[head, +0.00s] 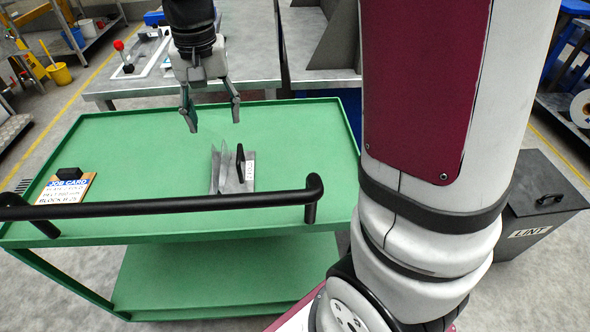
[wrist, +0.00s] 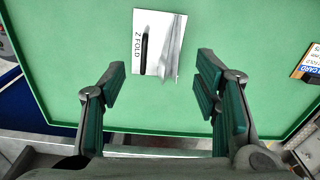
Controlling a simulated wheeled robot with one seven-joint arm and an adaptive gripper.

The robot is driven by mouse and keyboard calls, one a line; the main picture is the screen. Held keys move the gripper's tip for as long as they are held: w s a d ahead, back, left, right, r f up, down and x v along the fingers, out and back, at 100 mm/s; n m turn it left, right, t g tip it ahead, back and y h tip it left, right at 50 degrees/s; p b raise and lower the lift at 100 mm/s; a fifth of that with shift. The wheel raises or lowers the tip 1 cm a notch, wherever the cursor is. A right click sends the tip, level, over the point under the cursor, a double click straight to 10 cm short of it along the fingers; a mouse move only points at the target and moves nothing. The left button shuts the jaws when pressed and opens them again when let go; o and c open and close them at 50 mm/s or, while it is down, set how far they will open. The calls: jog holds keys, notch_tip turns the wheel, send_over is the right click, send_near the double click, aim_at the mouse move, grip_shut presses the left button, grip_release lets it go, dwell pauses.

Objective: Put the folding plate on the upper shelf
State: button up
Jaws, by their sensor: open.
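The folding plate (head: 219,172) is a bent grey metal piece with upright fins, a black bar and a white label. It rests on the green cart's top tray (head: 110,150), right of its middle. In the wrist view the plate (wrist: 168,45) shows the label "Z FOLD", with the black bar beside it. My gripper (head: 213,126) is open and empty, above the tray and apart from the plate. In the wrist view its fingers (wrist: 158,85) stand wide apart, with the plate beyond the tips. I cannot tell which surface is the upper shelf; the cart also has a lower tray (head: 200,275).
A black handle rail (head: 160,207) crosses the cart's near side. A job card (head: 66,188) with a black block lies at the tray's left. A grey bench (head: 255,70) stands behind. A dark LINT bin (head: 540,205) is at right. My arm hides much of the right side.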

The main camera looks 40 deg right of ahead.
jog(key=s+r+n+t, duration=0.1)
jog(key=s+r+n, duration=0.1)
jog(key=s, duration=1.1)
jog(key=s+r+n+t, duration=0.1)
jog(key=s+r+n, duration=0.1)
jog(key=s, duration=1)
jog(key=shift+s+n, duration=0.4)
jog(key=shift+n, duration=0.3)
jog(key=shift+r, duration=0.2)
